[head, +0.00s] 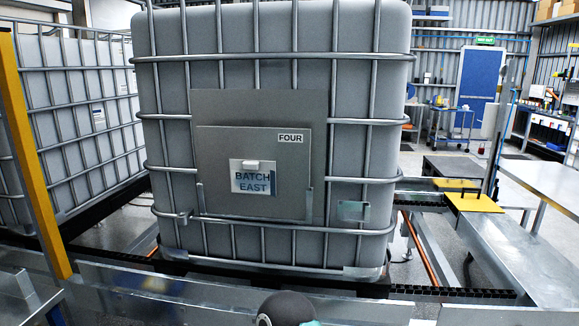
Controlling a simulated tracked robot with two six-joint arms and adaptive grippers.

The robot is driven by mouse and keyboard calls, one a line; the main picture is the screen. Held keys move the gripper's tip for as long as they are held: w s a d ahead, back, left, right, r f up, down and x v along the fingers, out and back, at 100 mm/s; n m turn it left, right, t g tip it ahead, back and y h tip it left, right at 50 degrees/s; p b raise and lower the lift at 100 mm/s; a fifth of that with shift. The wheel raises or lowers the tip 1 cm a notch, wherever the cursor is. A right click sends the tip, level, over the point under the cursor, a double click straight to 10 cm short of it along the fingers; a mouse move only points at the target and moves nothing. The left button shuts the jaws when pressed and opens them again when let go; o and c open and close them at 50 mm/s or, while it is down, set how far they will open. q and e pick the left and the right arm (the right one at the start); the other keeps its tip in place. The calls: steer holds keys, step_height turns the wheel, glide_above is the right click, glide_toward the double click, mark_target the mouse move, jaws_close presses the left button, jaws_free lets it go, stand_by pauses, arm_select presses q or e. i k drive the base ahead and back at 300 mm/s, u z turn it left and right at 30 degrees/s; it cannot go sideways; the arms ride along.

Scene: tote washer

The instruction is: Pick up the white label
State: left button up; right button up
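A whitish label (253,188) reading "BATCH EAST" in blue sits on the grey panel (222,147) on the front of the large caged tank (180,75). It has a small white tab (252,164) at its top edge. A smaller white plate (290,138) reading "FOUR" is on the same panel, above and right of the label. Neither of my grippers can be made out in the head view. A dark rounded part, cut off by the bottom edge in the middle, shows no fingers.
Metal cage bars surround the panel. A second caged tank (75,110) stands at left, behind a yellow post (35,160). A metal rail (230,297) runs along the front. A yellow plate (473,202) and a bench (545,180) are at right.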

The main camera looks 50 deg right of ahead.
mark_target(255, 176)
steer(key=z, duration=0.35)
steer(key=i, duration=1.2)
steer(key=z, duration=0.35)
steer(key=k, duration=0.9)
steer(key=z, duration=0.2)
steer(key=i, duration=0.9)
steer(key=u, duration=0.1)
